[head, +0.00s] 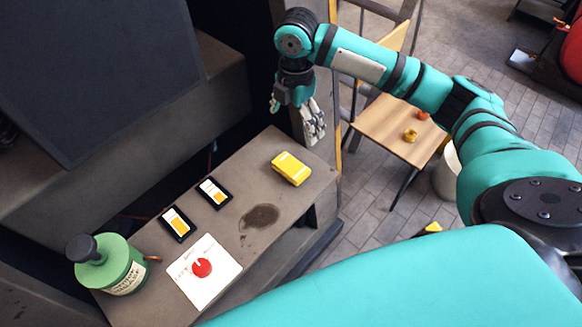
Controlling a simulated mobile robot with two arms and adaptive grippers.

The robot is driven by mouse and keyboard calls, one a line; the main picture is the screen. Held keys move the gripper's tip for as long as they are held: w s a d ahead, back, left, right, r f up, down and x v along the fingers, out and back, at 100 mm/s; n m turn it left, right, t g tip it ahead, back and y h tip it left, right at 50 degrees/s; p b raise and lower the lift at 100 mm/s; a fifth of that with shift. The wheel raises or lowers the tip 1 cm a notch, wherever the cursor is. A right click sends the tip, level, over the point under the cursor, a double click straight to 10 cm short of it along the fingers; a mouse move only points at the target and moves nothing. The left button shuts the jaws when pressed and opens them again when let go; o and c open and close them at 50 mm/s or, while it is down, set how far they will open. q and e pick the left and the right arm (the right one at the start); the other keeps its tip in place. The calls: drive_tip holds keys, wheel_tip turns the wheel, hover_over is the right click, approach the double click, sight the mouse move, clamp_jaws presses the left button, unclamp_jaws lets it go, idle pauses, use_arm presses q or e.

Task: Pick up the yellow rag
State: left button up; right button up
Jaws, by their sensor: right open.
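A folded yellow item with a white stripe, which looks like the yellow rag (291,168), lies at the far right end of the grey bench (240,180). My right gripper (294,118) hangs from its arm above the bench's far end, just behind the rag in the picture. Its fingers point down and are spread apart, with nothing between them. The gripper and the rag are apart. My left gripper is out of the picture.
On the bench are two dark cases with white and yellow faces (215,192), a dark stain, a white sheet with a red disc (203,268) and a green canister (108,264). A wooden chair (385,125) with small items stands behind right.

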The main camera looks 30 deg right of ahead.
drive_tip(key=p, duration=0.2)
hover_over(294, 163)
drive_tip(key=f, duration=1.1)
drive_tip(key=shift+w+d+f, duration=0.1)
drive_tip(key=shift+d+f, duration=0.1)
drive_tip(key=shift+f, duration=0.15)
drive_tip(key=f+p, duration=0.1)
drive_tip(key=f, duration=0.3)
drive_tip(key=shift+a, duration=0.2)
drive_tip(key=shift+f, duration=0.6)
drive_tip(key=c, duration=0.9)
